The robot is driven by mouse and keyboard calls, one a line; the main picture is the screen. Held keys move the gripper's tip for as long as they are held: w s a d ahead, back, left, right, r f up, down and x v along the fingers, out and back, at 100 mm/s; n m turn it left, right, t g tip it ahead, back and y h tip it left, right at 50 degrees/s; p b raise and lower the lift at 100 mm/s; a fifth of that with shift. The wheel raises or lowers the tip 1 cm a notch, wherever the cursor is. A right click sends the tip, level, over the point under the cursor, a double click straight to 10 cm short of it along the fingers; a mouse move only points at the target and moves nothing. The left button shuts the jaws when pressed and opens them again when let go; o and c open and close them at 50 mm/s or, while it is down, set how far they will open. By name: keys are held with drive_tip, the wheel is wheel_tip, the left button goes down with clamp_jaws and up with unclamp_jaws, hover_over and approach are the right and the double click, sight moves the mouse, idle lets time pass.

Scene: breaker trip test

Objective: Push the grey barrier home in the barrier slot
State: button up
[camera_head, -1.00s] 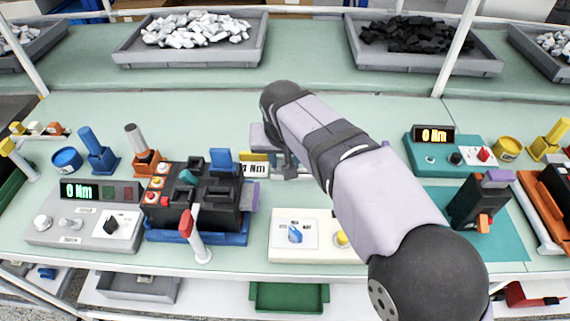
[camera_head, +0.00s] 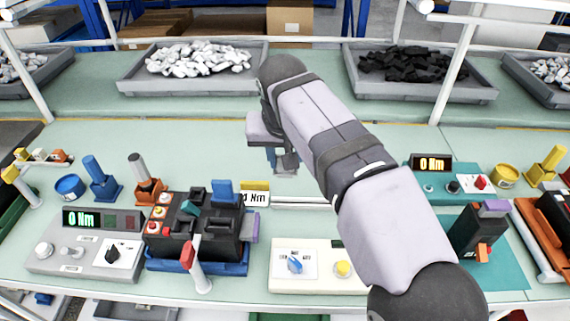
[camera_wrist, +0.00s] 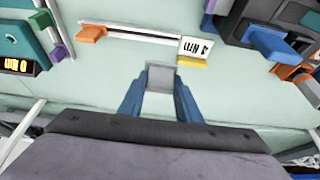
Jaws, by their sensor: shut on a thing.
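My gripper (camera_wrist: 160,88) is shut on the grey barrier (camera_wrist: 160,77), a small grey block between its two blue fingers in the wrist view. In the head view the gripper (camera_head: 280,160) is over the bench behind the "Nm" label, apart from the breaker, and the grey barrier (camera_head: 289,163) shows partly beside the arm. The black breaker (camera_head: 197,222) sits in a blue base at left of centre. It has a blue lever, a teal piece and dark openings on top. I cannot tell which opening is the barrier slot.
A white and yellow "Nm" label (camera_head: 256,195) and a pale rail (camera_head: 300,203) lie between gripper and breaker. A red-tipped lever (camera_head: 195,262) stands before the breaker. A grey meter box (camera_head: 85,242) is left, a cream switch box (camera_head: 305,266) right.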

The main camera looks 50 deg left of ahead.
drive_tip(key=s+r+n+g+p, duration=0.1)
drive_tip(key=s+r+n+p, duration=0.3)
drive_tip(key=s+r+p, duration=1.45)
wheel_tip(320, 180, down, 9)
drive_tip(key=d+m+t+p, duration=0.1)
drive_tip(key=m+p, duration=0.3)
drive_tip(key=shift+d+f, duration=0.15)
drive_tip(key=shift+d, duration=0.05)
drive_tip(key=shift+f, duration=0.1)
drive_tip(key=shift+f+b, duration=2.35)
drive_tip(key=shift+f, duration=0.45)
